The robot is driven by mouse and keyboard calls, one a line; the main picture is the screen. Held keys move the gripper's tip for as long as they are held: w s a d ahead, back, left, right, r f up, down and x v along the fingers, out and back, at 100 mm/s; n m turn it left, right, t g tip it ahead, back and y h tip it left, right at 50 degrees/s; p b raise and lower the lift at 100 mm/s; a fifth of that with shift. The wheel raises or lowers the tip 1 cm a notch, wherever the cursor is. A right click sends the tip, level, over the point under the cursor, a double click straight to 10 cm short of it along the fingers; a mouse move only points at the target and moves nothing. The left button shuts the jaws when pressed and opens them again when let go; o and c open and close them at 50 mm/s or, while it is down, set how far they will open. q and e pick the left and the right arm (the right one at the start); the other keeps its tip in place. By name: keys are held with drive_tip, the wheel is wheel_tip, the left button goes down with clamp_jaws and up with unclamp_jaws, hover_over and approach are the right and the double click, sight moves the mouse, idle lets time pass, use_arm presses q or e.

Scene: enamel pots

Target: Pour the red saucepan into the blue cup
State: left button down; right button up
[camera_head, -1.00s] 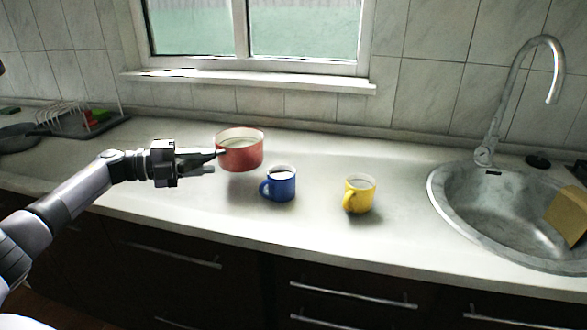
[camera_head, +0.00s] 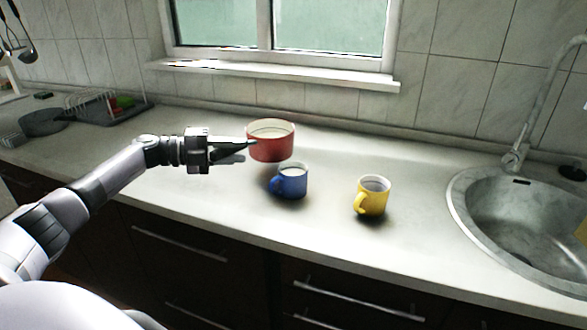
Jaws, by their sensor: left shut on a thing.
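The red saucepan (camera_head: 271,148) is upright, with a pale inside and light contents showing. It appears held above the counter, behind and slightly left of the blue cup. My left gripper (camera_head: 236,150) is shut on the saucepan's handle, at the pan's left side; the fingers cover most of the handle. The blue cup (camera_head: 293,184) stands upright on the counter in front of the saucepan, its handle to the left. Something dark shows inside the cup; I cannot tell what. My right gripper is not in view.
A yellow cup (camera_head: 373,197) stands to the right of the blue cup. A sink (camera_head: 462,205) with a tap (camera_head: 514,158) is at the right. A dish rack (camera_head: 100,108) and a dark pan (camera_head: 44,122) are at the back left. The counter (camera_head: 420,165) is clear between yellow cup and sink.

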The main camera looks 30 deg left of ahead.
use_arm(q)
drive_tip(key=shift+d+r, duration=0.1)
drive_tip(key=shift+r, duration=0.15)
drive_tip(key=shift+s+d+m+p, duration=0.25)
drive_tip(key=shift+d+m+p, duration=0.1)
drive_tip(key=shift+m, duration=0.15)
drive_tip(key=d+m, duration=0.1)
drive_tip(key=s+y+p, duration=0.1)
drive_tip(key=d+m, duration=0.1)
drive_tip(key=shift+s+d+f+m+p, duration=0.15)
drive_tip(key=shift+d+f+m+p, duration=0.15)
drive_tip(key=shift+f, duration=0.05)
drive_tip(key=shift+s+d+r+m+y+p, duration=0.25)
drive_tip(key=shift+d+r+m+y+p, duration=0.3)
drive_tip(key=shift+p, duration=0.25)
idle(0.7)
drive_tip(key=shift+s+d+f+m+y+p, duration=0.35)
drive_tip(key=shift+d+m, duration=0.2)
drive_tip(key=shift+m, duration=0.1)
idle(1.9)
